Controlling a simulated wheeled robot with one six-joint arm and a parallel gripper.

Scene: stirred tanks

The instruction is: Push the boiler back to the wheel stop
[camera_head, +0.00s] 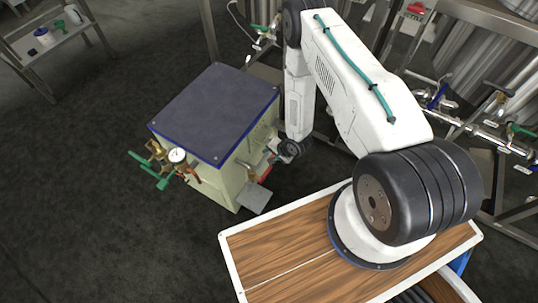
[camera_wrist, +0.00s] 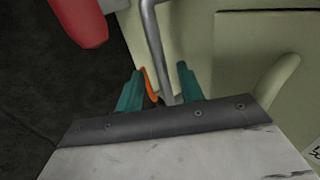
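The boiler (camera_head: 228,160) is a pale green box with a dark blue top, standing on the dark floor left of my arm. A gauge and green-handled valves (camera_head: 165,165) are on its left side. My gripper (camera_head: 272,152) is at the boiler's right-hand face. In the wrist view its two teal fingertips (camera_wrist: 158,82) are spread apart, with a grey bar (camera_wrist: 153,40) on the pale face (camera_wrist: 225,50) running down between them. Whether they touch the bar cannot be told. An orange piece (camera_wrist: 150,86) shows beside the left finger. I cannot make out the wheel stop.
A red part (camera_wrist: 82,20) shows upper left in the wrist view. A grey plate (camera_head: 255,198) sits low at the boiler's near corner. Metal tanks and pipework (camera_head: 470,120) stand at the right. A side table (camera_head: 50,40) is far left. Floor left of the boiler is clear.

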